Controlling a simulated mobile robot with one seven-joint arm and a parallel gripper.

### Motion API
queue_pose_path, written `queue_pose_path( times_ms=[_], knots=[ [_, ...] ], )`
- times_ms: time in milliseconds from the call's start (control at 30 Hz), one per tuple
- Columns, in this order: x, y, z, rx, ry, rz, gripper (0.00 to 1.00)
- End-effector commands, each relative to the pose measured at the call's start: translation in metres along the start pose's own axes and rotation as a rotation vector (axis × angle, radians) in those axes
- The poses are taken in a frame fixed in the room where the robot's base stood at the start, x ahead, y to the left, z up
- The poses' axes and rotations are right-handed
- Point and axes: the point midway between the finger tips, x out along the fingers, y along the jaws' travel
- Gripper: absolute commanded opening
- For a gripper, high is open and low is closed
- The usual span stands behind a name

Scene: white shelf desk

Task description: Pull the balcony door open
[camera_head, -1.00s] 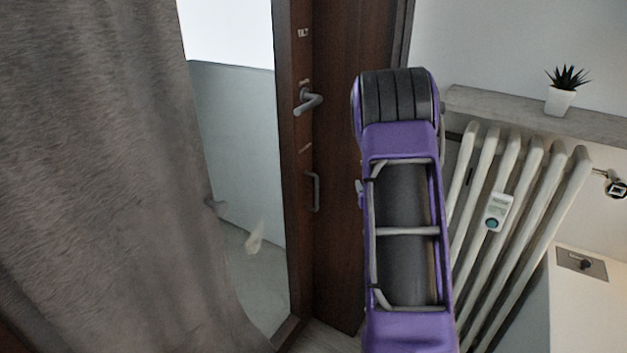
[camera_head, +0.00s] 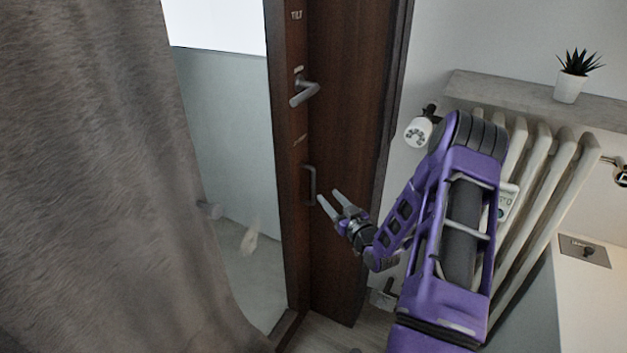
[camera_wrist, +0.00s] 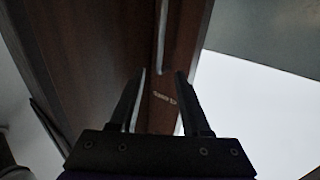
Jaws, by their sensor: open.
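The balcony door (camera_head: 345,130) is dark brown wood and stands ajar, its edge toward me with the glass side at left. A grey lever handle (camera_head: 304,91) sits high on the door edge. Below it is a slim vertical pull handle (camera_head: 310,185). My gripper (camera_head: 327,198) is open and empty, just right of and slightly below the pull handle, apparently apart from it. In the wrist view the pull handle (camera_wrist: 162,38) lies beyond the open fingers of my gripper (camera_wrist: 160,74), roughly in line with the gap between them.
A grey curtain (camera_head: 95,180) hangs at the left. A white radiator (camera_head: 540,180) stands at the right behind my arm, under a shelf (camera_head: 510,92) with a potted plant (camera_head: 570,85). A white cabinet (camera_head: 595,300) is at the lower right.

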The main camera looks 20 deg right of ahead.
Motion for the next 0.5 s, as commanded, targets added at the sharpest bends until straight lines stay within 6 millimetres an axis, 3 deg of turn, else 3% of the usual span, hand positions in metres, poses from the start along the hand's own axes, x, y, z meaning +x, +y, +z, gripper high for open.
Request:
queue_pose_path(
  times_ms=[300, 500],
  knots=[
    [0.069, 0.000, 0.001, -0.001, 0.001, -0.001, 0.47],
    [0.098, 0.000, 0.001, 0.000, -0.001, 0.001, 0.47]
  ],
)
